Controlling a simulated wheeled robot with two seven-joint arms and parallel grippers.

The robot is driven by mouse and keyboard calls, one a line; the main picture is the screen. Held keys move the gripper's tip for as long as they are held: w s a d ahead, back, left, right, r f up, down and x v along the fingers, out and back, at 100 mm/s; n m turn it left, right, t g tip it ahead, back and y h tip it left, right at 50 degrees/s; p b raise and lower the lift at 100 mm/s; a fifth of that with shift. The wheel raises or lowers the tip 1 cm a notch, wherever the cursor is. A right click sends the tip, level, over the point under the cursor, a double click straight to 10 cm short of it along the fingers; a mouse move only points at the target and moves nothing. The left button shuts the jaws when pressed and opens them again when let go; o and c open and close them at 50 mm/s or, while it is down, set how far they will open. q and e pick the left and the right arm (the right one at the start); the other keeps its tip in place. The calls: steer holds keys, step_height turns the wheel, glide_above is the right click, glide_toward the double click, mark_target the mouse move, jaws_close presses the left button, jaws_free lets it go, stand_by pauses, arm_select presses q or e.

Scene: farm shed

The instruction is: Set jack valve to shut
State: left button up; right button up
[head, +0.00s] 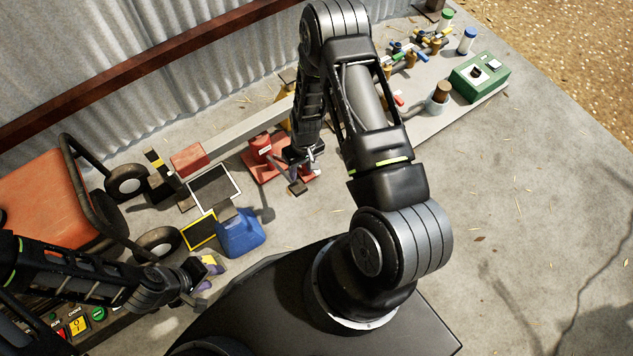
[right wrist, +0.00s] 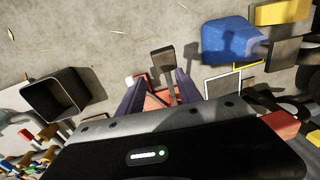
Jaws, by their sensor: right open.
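The red jack (head: 262,148) stands on the concrete floor, with a red cylinder and a flat red base. In the right wrist view its red base (right wrist: 160,98) shows between my fingers. A bar with a dark pad (right wrist: 162,57) sticks out from it. I cannot make out which small part is the valve; my gripper and wrist hide some of the jack. My right gripper (head: 306,160) is over the jack's right side, its fingers (right wrist: 160,90) apart and nothing held. My left gripper (head: 196,272) is at lower left, away from the jack; its jaws are unclear.
A bench (head: 430,122) with coloured valves and a green box (head: 480,77) is at upper right. Floor at right is clear.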

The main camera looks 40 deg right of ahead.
steer(key=shift+h, duration=0.4)
steer(key=w+d+f+b, duration=0.1)
steer(key=d+f, duration=0.1)
steer(key=w+d+f+b, duration=0.1)
steer(key=d+f+b, duration=0.1)
steer(key=d+f, duration=0.1)
steer(key=w+d+f+b, duration=0.1)
steer(key=d+f, duration=0.1)
steer(key=shift+w+d+f+b, duration=0.15)
steer(key=shift+w+d+b, duration=0.15)
steer(key=shift+w+b, duration=0.1)
steer(key=shift+w+d+n, duration=0.15)
steer(key=shift+d+n, duration=0.15)
steer(key=shift+d, duration=0.2)
arm_select(q)
step_height(320, 180, down, 8)
steer(key=shift+w+a+r, duration=0.15)
steer(key=shift+w+a, duration=0.05)
arm_select(e)
step_height(320, 180, down, 8)
steer(key=b, duration=0.3)
arm_select(q)
steer(key=f, duration=0.3)
steer(key=shift+w+a, duration=0.1)
steer(key=shift+w, duration=0.2)
arm_select(e)
jaws_close()
